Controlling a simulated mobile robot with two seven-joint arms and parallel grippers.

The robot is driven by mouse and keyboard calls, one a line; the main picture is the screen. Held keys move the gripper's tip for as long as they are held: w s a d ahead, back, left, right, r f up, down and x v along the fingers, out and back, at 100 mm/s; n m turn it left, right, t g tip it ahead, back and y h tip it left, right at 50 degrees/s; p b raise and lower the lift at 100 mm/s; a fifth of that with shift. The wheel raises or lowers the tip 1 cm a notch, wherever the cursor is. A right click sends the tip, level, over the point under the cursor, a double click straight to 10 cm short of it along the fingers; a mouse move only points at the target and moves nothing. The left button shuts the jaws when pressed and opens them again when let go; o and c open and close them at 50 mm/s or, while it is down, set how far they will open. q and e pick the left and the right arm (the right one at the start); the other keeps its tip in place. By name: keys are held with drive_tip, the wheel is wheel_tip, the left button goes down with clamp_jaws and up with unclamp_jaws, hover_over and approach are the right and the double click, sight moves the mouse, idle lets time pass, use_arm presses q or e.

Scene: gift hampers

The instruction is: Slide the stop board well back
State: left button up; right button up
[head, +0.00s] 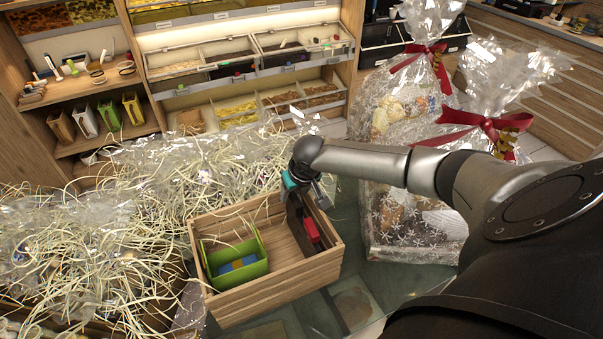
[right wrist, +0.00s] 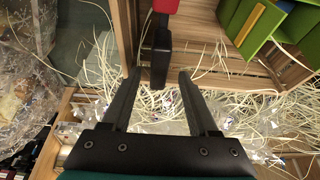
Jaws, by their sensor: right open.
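A wooden crate (head: 268,291) stands on the glass-topped surface. Inside it at the right is what looks like the stop board, a dark upright piece (head: 296,222) with a red part (head: 312,230) on it. In the right wrist view the dark piece (right wrist: 156,52) and the red part (right wrist: 165,5) lie just beyond the fingertips. My right gripper (head: 306,192) is over the crate's back right part, and in the wrist view its open fingers (right wrist: 160,78) straddle the line of the dark piece, with nothing visibly gripped. My left gripper is not in view.
A green holder (head: 238,262) with blue and yellow contents sits in the crate's left part. Pale shredded filler (head: 150,200) crowds the left and back. Wrapped hampers with red bows (head: 415,215) stand close to the right. Bare crate floor lies between holder and board.

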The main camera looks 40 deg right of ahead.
drive_tip(key=v, duration=1.1)
drive_tip(key=shift+r, duration=0.4)
drive_tip(key=shift+s, duration=0.15)
drive_tip(key=shift+p, duration=0.3)
